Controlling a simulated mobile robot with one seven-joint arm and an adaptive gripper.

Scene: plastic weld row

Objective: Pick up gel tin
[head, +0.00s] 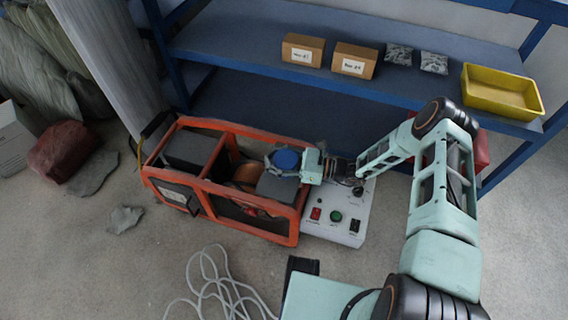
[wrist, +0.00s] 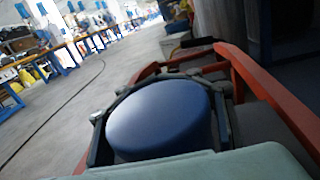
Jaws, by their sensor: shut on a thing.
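The gel tin is a round blue tin (head: 287,160) at the right end of an orange-framed machine. It also shows large in the wrist view (wrist: 158,120), with its smooth blue top facing up. My gripper (head: 287,163) is shut on the tin, with its dark fingers around the tin's sides. In the head view the tin is seen over the machine's grey block, and I cannot tell whether it touches it. The tin's lower part is hidden.
The orange-framed machine (head: 207,167) stands on the floor under my gripper, beside a white control panel (head: 345,215) with buttons. A blue shelf (head: 240,50) behind holds two cardboard boxes and a yellow tray (head: 502,92). A pale cable (head: 215,290) lies on the floor in front.

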